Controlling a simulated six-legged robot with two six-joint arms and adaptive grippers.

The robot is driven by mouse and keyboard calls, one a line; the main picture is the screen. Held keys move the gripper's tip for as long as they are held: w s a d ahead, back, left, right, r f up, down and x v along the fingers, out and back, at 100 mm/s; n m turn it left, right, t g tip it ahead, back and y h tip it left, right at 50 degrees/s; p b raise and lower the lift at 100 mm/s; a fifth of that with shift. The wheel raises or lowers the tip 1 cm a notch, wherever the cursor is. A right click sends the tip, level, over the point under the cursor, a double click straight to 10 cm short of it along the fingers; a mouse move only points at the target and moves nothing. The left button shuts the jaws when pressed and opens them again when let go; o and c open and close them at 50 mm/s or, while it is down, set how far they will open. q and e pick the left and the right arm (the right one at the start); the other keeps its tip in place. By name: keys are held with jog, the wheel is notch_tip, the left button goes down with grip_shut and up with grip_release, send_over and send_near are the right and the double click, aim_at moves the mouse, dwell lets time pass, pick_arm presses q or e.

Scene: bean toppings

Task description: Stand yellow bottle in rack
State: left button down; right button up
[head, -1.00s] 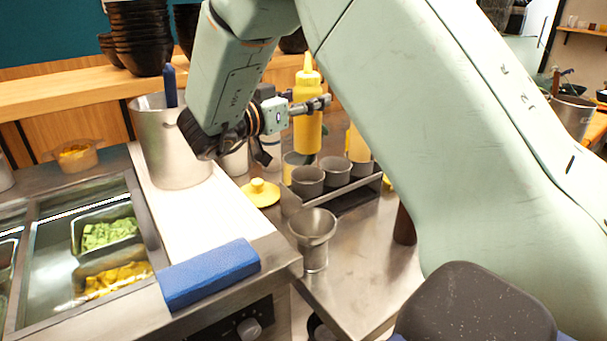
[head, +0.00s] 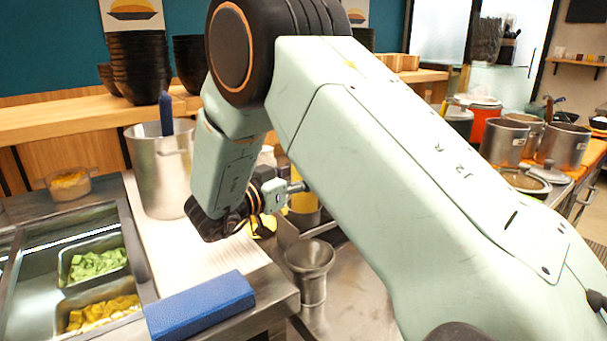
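The yellow bottle (head: 303,203) is upright near the middle of the head view, its top hidden by my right arm. My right gripper (head: 300,187) is at the bottle's side and appears shut on it, though the arm covers part of the grasp. The bottle's lower end is at a grey cup (head: 304,219) of the rack; it looks inside, but I cannot tell how deep it sits. The rack (head: 322,231) shows only as a small piece, and the rest is behind my arm. My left gripper is not in view.
A metal funnel-like cup (head: 310,262) stands in front of the rack. A tall steel pot (head: 160,175) is left of the gripper. A blue block (head: 200,306) is on the counter's front edge, next to topping trays (head: 95,265).

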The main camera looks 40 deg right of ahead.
jog(key=o, duration=0.5)
jog(key=shift+s, duration=0.15)
jog(key=shift+o, duration=1.4)
jog(key=shift+w+d+f, duration=0.1)
jog(key=shift+w+f, duration=0.05)
jog(key=shift+w, duration=0.15)
jog(key=shift+s+r, duration=0.2)
jog(key=shift+r, duration=0.05)
jog(key=shift+w+f, duration=0.15)
